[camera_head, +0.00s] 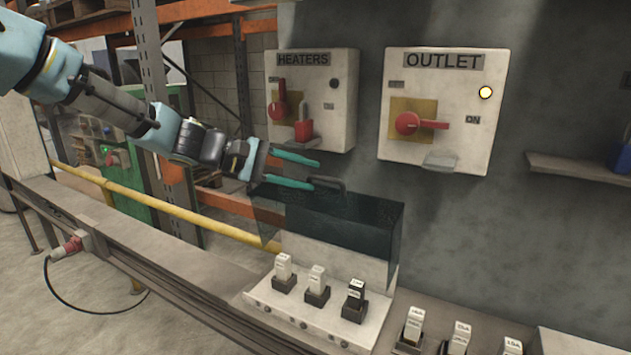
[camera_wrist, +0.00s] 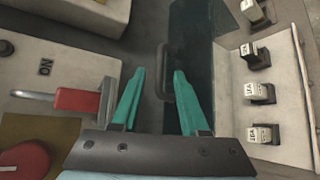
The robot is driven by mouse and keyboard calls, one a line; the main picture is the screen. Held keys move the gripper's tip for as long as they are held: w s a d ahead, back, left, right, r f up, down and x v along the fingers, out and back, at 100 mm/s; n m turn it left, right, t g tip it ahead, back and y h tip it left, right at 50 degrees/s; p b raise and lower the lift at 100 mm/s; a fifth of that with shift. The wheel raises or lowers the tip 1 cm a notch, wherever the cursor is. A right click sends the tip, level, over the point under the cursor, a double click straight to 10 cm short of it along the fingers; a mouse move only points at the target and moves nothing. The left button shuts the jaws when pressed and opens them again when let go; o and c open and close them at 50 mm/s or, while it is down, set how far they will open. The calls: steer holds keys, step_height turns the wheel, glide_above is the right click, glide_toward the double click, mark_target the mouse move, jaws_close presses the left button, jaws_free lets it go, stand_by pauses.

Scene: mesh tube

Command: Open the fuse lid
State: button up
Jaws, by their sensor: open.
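The fuse lid (camera_head: 340,225) is a dark, see-through cover that stands raised behind the fuse panel (camera_head: 262,312). The fuses in front of it are uncovered. Its dark handle (camera_head: 329,184) is at the top edge. The lid (camera_wrist: 190,50) and handle (camera_wrist: 163,75) also show in the wrist view. My gripper (camera_head: 317,176) has its two teal fingers spread and empty, at the handle. In the wrist view the handle appears between the fingertips (camera_wrist: 159,71); I cannot tell whether they touch it.
The heaters switch box (camera_head: 340,95) is on the wall just above my gripper. The outlet box (camera_head: 447,75), with a lit yellow lamp, is to its right. Several fuses stand in front of the lid. A yellow pipe (camera_head: 180,213) runs at the left.

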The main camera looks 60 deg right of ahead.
steer(key=b+v, duration=0.1)
steer(key=v, duration=0.6)
steer(key=shift+w+a+b, duration=0.2)
steer(key=shift+w+b, duration=0.05)
steer(key=shift+b, duration=0.15)
steer(key=w+a+f+n+t+y, duration=0.1)
steer(key=w+a+f+t+y, duration=0.15)
steer(key=w+a+f, duration=0.45)
steer(key=w+a+f+n+t+y, duration=0.1)
steer(key=w+a+f+t, duration=0.2)
steer(key=a, duration=0.8)
steer(key=w+a+f+n+t+y, duration=0.1)
steer(key=w+a+f+t, duration=0.25)
steer(key=w+a, duration=0.4)
steer(key=a+f+t+y, duration=0.1)
steer(key=a+y, duration=0.1)
steer(key=a, duration=1.3)
steer(key=s+a+f+n+t+y, duration=0.1)
steer(key=a+t+y, duration=0.1)
steer(key=a, duration=1.3)
steer(key=shift+s+f+y, duration=0.35)
steer(key=shift+f, duration=0.05)
stand_by(1.0)
